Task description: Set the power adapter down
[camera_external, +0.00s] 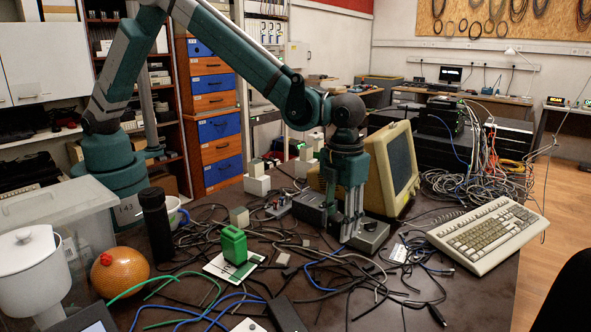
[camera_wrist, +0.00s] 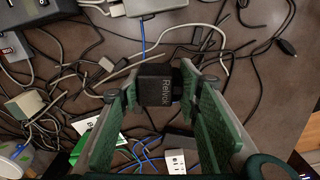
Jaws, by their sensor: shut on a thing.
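The power adapter (camera_wrist: 157,92) is a small black block with pale lettering in the wrist view. It sits between the green fingertips of my gripper (camera_wrist: 160,88), which is shut on it. In the external view my gripper (camera_external: 350,232) points straight down over the middle of the cable-strewn table (camera_external: 225,310). The adapter is not clearly distinguishable there. I cannot tell whether its underside touches the table or cables.
Loose cables cover much of the table. A grey box (camera_external: 371,238) and a beige monitor (camera_external: 393,170) stand close to my gripper. A keyboard (camera_external: 489,234) lies at right. A green block (camera_external: 233,245), an orange ball (camera_external: 120,273) and a black bottle (camera_external: 156,226) stand left.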

